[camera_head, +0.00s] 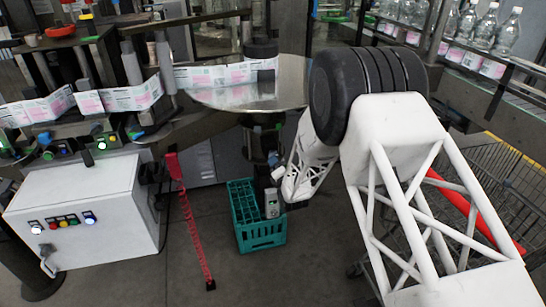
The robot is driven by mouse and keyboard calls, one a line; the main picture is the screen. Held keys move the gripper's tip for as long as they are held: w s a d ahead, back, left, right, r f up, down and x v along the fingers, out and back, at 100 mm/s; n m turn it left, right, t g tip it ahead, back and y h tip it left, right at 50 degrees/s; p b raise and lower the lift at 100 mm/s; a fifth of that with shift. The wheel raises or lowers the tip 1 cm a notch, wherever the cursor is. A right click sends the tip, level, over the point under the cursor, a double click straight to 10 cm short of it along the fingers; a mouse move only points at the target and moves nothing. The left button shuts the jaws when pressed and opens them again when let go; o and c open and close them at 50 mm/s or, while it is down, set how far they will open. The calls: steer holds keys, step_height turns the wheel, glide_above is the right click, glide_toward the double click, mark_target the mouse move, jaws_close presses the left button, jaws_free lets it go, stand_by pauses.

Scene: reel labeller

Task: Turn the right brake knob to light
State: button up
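No knob can be read for certain as the right brake knob. Small blue parts (273,158) show on the dark post under the round metal reel plate (285,88); they are too small to tell their setting. My white arm reaches in from the right, and its far end, with my gripper (280,183), is low beside that post, above the green crate. The fingers are small and partly hidden, so I cannot tell whether they are open or shut, or whether they touch anything.
A teal crate (260,232) stands on the floor below the post. A wire cart (500,190) and bottles (484,30) on a conveyor are at right. Floor in front is clear.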

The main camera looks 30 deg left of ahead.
mark_target(273, 154)
steer(key=m, duration=1.6)
steer(key=shift+s+m, duration=0.2)
steer(key=shift+m, duration=0.1)
steer(key=shift+x, duration=3.85)
steer(key=c, duration=0.9)
